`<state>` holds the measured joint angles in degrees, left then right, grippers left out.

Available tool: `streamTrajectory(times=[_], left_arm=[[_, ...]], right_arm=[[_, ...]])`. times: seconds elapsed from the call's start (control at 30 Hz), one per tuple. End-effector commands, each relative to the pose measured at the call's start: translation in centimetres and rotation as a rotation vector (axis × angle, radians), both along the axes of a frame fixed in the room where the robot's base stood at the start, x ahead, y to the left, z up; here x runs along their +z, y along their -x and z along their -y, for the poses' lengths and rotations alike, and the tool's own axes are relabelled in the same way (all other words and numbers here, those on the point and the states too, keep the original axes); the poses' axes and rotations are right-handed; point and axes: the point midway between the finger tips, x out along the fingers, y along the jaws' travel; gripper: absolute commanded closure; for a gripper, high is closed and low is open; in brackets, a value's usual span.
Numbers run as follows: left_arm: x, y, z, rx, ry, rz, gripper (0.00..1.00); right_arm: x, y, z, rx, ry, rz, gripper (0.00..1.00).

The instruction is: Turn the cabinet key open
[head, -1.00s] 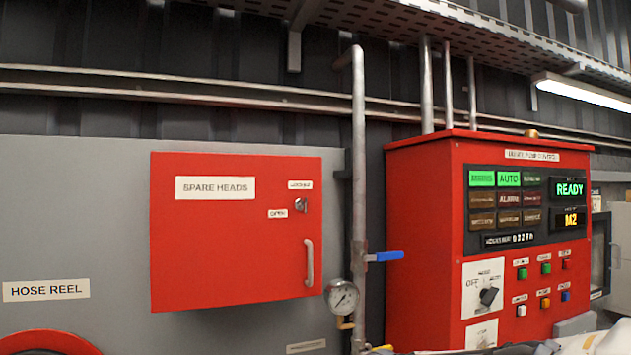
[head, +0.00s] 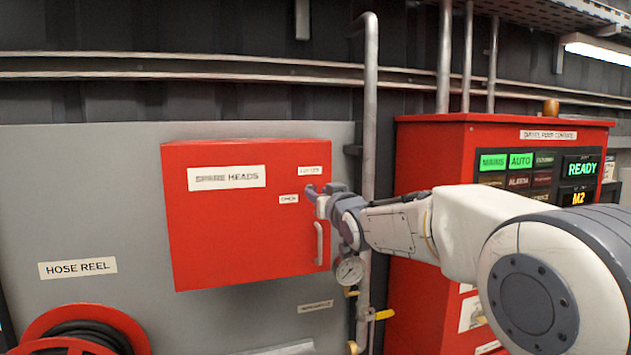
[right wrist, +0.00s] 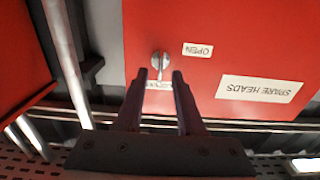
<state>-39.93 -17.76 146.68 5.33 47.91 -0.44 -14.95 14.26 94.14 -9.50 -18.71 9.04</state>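The red cabinet (head: 235,235) labelled SPARE HEADS hangs on a grey panel, its door shut. My right gripper (head: 311,193) is at the lock on its upper right and hides the key in the head view. In the right wrist view, turned upside down, the silver key (right wrist: 160,62) sits in its round lock, its bow lying toward the partly covered LOCKED label. The two fingers of my right gripper (right wrist: 160,76) are open, one on each side of the key, with gaps showing. The OPEN label (head: 289,199) is left of the lock. My left gripper is out of view.
The cabinet handle (head: 319,243) is just below my right gripper. A vertical pipe with a gauge (head: 349,270) and a yellow lever (head: 380,315) stands right of the cabinet. The red pump controller (head: 425,150) is partly behind my right arm. A hose reel (head: 115,325) is at lower left.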

Motion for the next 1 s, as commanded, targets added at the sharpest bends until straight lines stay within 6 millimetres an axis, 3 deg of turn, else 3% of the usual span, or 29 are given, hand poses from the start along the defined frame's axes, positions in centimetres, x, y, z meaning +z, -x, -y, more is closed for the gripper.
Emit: streamTrajectory(times=[0.03,0.2,0.53,0.57,0.63,0.67,1.0], left_arm=[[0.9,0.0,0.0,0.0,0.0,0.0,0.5],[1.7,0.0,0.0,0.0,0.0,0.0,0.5],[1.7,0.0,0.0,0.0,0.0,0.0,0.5],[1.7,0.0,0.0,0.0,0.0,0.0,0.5],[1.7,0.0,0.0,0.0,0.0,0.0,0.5],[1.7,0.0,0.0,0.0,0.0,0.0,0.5],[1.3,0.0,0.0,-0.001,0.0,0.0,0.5]], right_arm=[[0.4,-0.7,-0.3,0.001,0.002,-0.002,0.62],[0.1,-2.1,-0.7,0.001,0.002,-0.002,0.62],[-0.1,-2.5,-0.8,0.001,0.0,-0.001,0.62],[-0.1,-2.5,-0.8,0.001,0.0,-0.001,0.66],[-0.1,-2.5,-0.8,0.001,0.0,-0.001,0.93],[-0.1,-2.5,-0.8,0.001,0.0,-0.001,1.0],[-0.2,-2.4,-0.8,0.0,0.015,0.004,1.0]])
